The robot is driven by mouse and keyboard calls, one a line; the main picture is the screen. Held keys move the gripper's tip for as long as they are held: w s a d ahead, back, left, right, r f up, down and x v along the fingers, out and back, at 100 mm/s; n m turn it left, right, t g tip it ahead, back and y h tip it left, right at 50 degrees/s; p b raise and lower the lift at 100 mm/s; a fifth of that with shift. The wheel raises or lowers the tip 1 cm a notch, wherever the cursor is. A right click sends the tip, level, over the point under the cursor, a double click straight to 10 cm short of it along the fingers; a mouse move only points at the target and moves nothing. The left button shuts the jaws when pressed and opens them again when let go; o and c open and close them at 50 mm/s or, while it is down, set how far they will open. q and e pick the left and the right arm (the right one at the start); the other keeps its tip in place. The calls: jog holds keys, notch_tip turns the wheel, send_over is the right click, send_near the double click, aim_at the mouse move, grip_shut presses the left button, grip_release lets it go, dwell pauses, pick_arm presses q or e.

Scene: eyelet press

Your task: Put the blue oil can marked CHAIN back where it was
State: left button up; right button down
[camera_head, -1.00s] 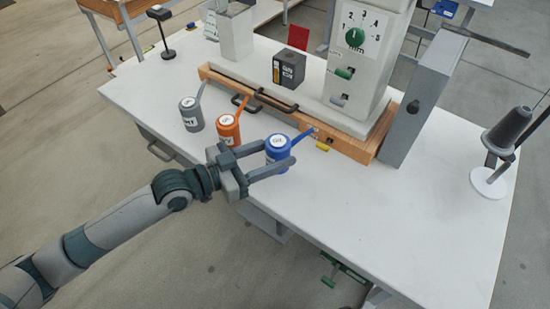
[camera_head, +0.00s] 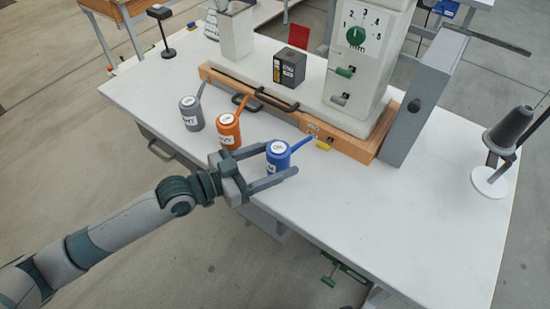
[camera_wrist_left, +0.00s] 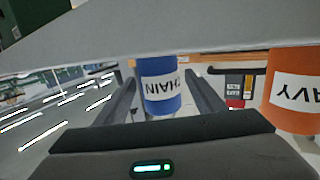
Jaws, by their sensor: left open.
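The blue oil can (camera_head: 279,157) stands upright on the white table, at the right end of a row of three cans. In the left wrist view the blue can (camera_wrist_left: 159,88) shows its CHAIN label, upside down in the picture, between the two fingers. My left gripper (camera_head: 282,166) is open, with its fingers reaching around the blue can. I see no clear sign that the fingers touch it. The can's lower part is partly hidden by a finger in the head view. My right gripper is not in view.
The orange can (camera_head: 228,132) stands close to the left of the blue one, with the grey can (camera_head: 191,115) beyond it. The white press (camera_head: 357,60) on its wooden base (camera_head: 345,142) stands behind. A thread spool (camera_head: 508,127) is at right. The table's right front is clear.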

pick_arm(q)
jog(key=shift+r, duration=0.2)
jog(key=shift+s+a+f, duration=0.1)
jog(key=shift+a, duration=0.2)
jog(key=b+v, duration=0.2)
jog(key=v, duration=0.9)
jog(key=shift+s, duration=0.15)
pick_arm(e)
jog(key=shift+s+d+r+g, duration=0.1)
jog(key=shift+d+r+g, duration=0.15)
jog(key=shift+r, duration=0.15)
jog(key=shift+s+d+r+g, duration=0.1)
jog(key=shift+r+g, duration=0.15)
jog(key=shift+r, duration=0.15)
pick_arm(q)
jog(key=shift+a, duration=0.15)
